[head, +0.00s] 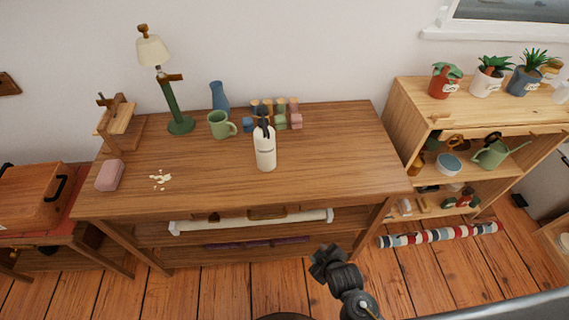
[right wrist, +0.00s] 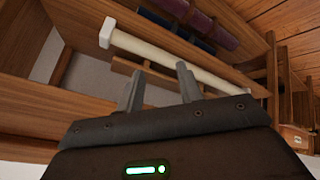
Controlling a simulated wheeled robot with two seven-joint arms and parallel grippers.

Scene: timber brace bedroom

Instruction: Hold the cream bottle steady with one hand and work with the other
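The cream bottle (head: 265,152) stands upright near the middle of the wooden dresser top, with a dark pump or cap on it. My right gripper (head: 324,258) is in front of the dresser and below its top, apart from the bottle. In the right wrist view its two fingers (right wrist: 161,88) are spread with nothing between them. The bottle does not show in that view. My left gripper is not in view.
On the dresser (head: 345,165), a green mug (head: 220,125), small coloured blocks (head: 281,122), a blue vase (head: 219,96) and a lamp (head: 178,122) stand behind or left of the bottle. A pink block (head: 110,175) lies far left. The top's right side is clear.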

